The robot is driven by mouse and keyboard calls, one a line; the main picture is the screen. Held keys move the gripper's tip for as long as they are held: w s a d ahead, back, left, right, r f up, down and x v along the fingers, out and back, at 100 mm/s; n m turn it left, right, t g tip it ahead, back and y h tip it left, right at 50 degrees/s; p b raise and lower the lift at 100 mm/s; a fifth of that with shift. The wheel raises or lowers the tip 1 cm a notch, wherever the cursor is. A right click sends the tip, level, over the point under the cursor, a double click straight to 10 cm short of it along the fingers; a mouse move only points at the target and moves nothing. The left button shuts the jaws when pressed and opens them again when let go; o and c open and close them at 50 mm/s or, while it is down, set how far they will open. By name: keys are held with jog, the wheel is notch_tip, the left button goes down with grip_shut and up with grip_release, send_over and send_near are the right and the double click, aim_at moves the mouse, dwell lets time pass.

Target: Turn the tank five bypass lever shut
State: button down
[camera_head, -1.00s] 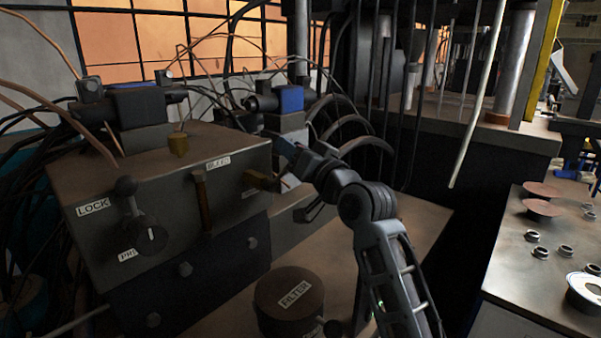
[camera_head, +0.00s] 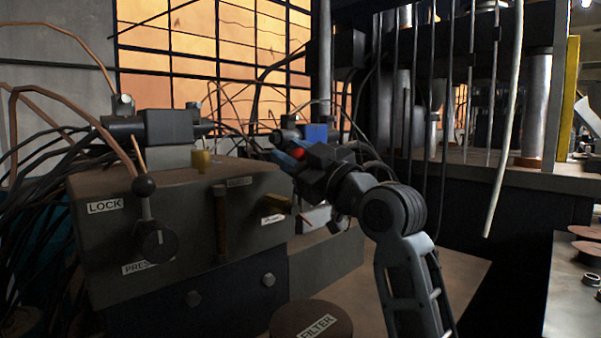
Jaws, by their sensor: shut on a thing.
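My gripper (camera_head: 288,158) is at the upper right corner of a dark, worn metal block (camera_head: 190,205). Its fingers are shut at a small red part (camera_head: 298,155). The fingers hide most of that part, and I cannot tell whether it is the tank five bypass lever. A brass lever (camera_head: 277,204) sticks out of the block's right side, below my gripper and apart from it. No tank five label is readable.
A brown round filter cap (camera_head: 312,318) is below. A brass vertical bar (camera_head: 221,222) is on the block's front. Cables and hoses crowd behind my gripper. A pale rod (camera_head: 503,150) hangs at right. A bench (camera_head: 570,300) with discs is at the lower right.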

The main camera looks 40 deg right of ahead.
jog(key=shift+a+f+n+y+b, duration=0.2)
jog(key=shift+a+n+y+b, duration=0.3)
jog(key=shift+n, duration=0.6)
jog(key=shift+a, duration=0.1)
jog(key=c, duration=1)
grip_release()
jog(key=shift+o, duration=1.1)
jog(key=shift+r, duration=0.15)
jog(key=shift+s, duration=0.1)
jog(key=v, duration=0.7)
jog(key=shift+s+b, duration=0.25)
jog(key=shift+b, duration=0.15)
